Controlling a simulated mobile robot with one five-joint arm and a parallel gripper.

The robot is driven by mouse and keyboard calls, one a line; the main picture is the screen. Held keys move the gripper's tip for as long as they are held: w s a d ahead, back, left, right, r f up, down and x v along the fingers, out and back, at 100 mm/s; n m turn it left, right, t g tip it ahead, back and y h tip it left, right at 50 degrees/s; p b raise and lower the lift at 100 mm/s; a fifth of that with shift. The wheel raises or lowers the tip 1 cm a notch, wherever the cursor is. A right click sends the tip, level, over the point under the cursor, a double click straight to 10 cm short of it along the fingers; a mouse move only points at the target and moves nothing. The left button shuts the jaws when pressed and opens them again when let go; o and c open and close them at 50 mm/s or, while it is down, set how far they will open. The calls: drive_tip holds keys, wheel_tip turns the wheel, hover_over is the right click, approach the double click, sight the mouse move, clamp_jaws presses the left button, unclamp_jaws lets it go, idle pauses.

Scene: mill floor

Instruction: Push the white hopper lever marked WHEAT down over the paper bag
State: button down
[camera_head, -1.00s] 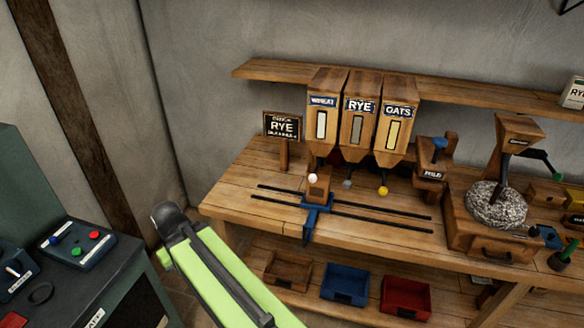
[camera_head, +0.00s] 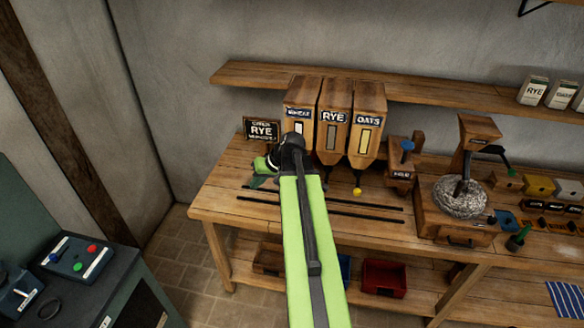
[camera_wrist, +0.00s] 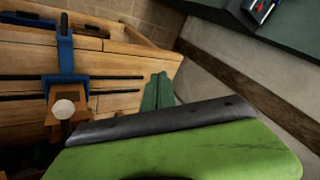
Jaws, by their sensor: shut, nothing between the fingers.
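The WHEAT hopper (camera_head: 303,93) is the leftmost of three wooden hoppers; my arm hides its lower part in the head view. Its white lever knob (camera_wrist: 63,109) shows in the wrist view, in front of a brown block that seems to be the paper bag (camera_wrist: 82,107), partly hidden. The bag sits by the blue carriage (camera_wrist: 65,52). My gripper (camera_wrist: 158,92) has its green fingers together and empty, to the right of the knob and apart from it. In the head view, the gripper (camera_head: 258,181) is left of the hoppers, over the bench.
The RYE hopper (camera_head: 333,98) and OATS hopper (camera_head: 368,100) stand alongside, with a yellow knob (camera_head: 357,191) under OATS. A RYE sign (camera_head: 262,130) stands close behind my gripper. Dark rails (camera_head: 350,215) cross the bench. A stone mill (camera_head: 460,197) is at right.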

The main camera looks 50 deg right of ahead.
drive_tip(key=s+d+r+t+p, duration=0.1)
drive_tip(key=s+d+r, duration=0.1)
drive_tip(key=d, duration=0.2)
drive_tip(key=s+d+r+m+t+h+p, duration=0.1)
drive_tip(key=d+r, duration=0.2)
drive_tip(key=d, duration=0.2)
drive_tip(key=s+d+r+m+t+p, duration=0.1)
drive_tip(key=s+d+r, duration=0.1)
drive_tip(key=d, duration=0.3)
drive_tip(key=shift+s+r, duration=0.3)
drive_tip(key=shift+r, duration=0.15)
wheel_tip(320, 180, down, 9)
drive_tip(key=b, duration=0.8)
drive_tip(key=shift+r+b, duration=0.1)
drive_tip(key=shift+b, duration=0.2)
drive_tip(key=shift+f+b, duration=0.45)
